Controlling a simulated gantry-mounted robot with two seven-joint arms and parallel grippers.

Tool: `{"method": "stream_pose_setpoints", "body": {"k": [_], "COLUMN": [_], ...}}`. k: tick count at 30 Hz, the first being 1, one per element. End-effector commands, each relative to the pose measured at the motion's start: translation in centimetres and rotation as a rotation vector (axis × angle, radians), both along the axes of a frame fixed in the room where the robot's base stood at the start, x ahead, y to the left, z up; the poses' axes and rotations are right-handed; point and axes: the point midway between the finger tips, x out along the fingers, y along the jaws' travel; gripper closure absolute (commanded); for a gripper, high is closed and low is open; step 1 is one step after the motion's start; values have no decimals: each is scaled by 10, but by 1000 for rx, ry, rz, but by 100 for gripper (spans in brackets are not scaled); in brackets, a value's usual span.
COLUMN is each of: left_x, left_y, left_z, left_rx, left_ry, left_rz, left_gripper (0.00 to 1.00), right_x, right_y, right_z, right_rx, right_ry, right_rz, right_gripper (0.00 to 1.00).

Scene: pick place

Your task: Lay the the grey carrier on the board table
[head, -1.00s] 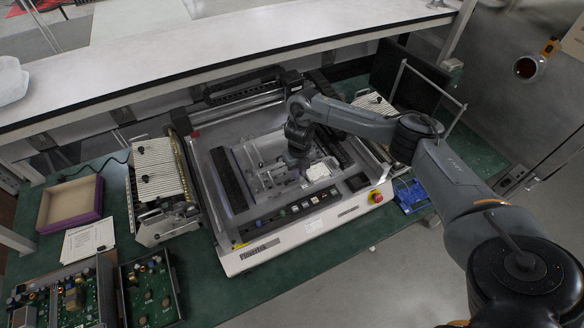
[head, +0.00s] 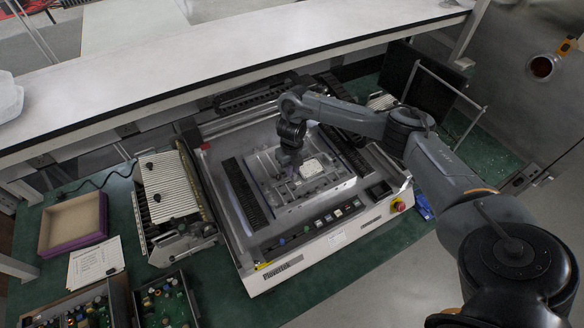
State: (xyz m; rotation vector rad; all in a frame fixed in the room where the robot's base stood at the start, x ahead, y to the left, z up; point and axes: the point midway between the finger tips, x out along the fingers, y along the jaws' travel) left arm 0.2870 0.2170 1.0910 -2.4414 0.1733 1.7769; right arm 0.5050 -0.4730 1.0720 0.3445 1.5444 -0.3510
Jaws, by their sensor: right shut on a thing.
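The grey carrier (head: 312,168) is a small, pale grey flat piece at the middle of the machine. My right gripper (head: 291,172) reaches down from the upper right and is shut on the carrier at its left side. The fingertips are small and dark, and the wrist partly hides them. The board table (head: 327,189) is the light grey, flat fixture plate in the machine, under the carrier and gripper. I cannot tell whether the carrier touches it or hangs just above it. My left gripper is not in view.
A dark rail (head: 244,194) lies left of the board table; a control panel with buttons (head: 320,219) runs along the front. A ribbed white rack (head: 168,187) stands left of the machine. A shelf (head: 200,60) spans behind it.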

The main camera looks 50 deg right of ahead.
Motion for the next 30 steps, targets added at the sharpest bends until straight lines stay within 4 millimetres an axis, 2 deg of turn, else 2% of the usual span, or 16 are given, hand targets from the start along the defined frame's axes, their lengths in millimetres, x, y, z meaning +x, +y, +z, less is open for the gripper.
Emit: {"method": "stream_pose_setpoints", "body": {"k": [12,18,30], "left_x": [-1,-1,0], "left_y": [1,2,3], "left_z": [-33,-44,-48], "left_rx": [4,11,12], "left_ry": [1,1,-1], "left_rz": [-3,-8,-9], "left_gripper": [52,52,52], "right_x": [0,0,0], "right_y": [0,0,0], "right_z": [-39,-53,-61], "right_rx": [0,0,0], "right_ry": [0,0,0], "right_rz": [0,-1,0], "right_gripper": [100,100,100]}}
